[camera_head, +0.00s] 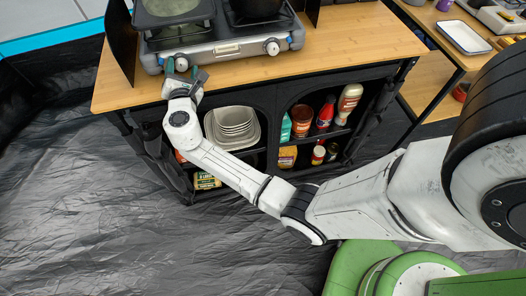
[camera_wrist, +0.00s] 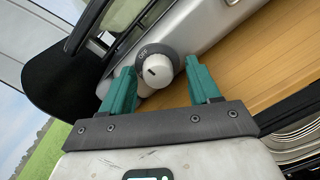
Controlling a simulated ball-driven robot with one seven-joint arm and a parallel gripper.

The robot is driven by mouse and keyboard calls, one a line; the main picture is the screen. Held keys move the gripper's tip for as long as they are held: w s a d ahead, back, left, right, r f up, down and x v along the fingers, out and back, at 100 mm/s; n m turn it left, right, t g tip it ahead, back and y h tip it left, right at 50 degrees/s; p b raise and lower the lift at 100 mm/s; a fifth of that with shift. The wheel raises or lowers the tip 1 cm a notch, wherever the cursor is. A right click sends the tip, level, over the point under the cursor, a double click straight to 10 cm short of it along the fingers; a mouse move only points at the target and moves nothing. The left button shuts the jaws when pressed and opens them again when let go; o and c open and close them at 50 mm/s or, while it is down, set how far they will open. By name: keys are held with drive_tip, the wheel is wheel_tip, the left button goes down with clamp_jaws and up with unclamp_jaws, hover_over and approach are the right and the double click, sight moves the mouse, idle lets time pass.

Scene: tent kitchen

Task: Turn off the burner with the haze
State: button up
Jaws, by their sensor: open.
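A silver two-burner camping stove (camera_head: 224,47) stands on the wooden counter top. A flat pan (camera_head: 172,10) sits on its left burner and a dark pot (camera_head: 256,8) on its right burner. The left knob (camera_head: 181,62) is partly behind my gripper, and the right knob (camera_head: 272,47) is clear. My gripper (camera_head: 182,70) is open at the left knob. In the wrist view, the round knob (camera_wrist: 157,67) lies between and just beyond the green fingertips (camera_wrist: 160,80); I cannot tell whether they touch it. I cannot make out haze over either burner.
The wooden counter (camera_head: 345,47) has bare room right of the stove. A dark wind screen (camera_head: 120,40) stands at the stove's left. Shelves below hold stacked white bowls (camera_head: 233,127) and several bottles (camera_head: 325,112). A white tray (camera_head: 463,37) lies on the right-hand table.

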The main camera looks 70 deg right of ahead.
drive_tip(key=n+p, duration=0.4)
drive_tip(key=shift+r+n, duration=0.35)
drive_tip(key=shift+n, duration=0.05)
drive_tip(key=b+v, duration=0.1)
drive_tip(key=v, duration=1)
drive_tip(key=s+d+f+m+g+y, duration=0.35)
drive_tip(key=s+f+m+g, duration=0.3)
drive_tip(key=s+m, duration=0.55)
drive_tip(key=s+a+f+m+g+y, duration=0.1)
drive_tip(key=s+a+f+m+y, duration=0.1)
drive_tip(key=s+f+m+y, duration=0.1)
drive_tip(key=s+a+f+m+y+b, duration=0.1)
drive_tip(key=s+a+f+m+y, duration=0.2)
drive_tip(key=s, duration=0.4)
drive_tip(key=shift+s+f+m+g, duration=0.3)
drive_tip(key=shift+f+m, duration=0.3)
drive_tip(key=shift+m, duration=0.5)
drive_tip(key=shift+w, duration=0.1)
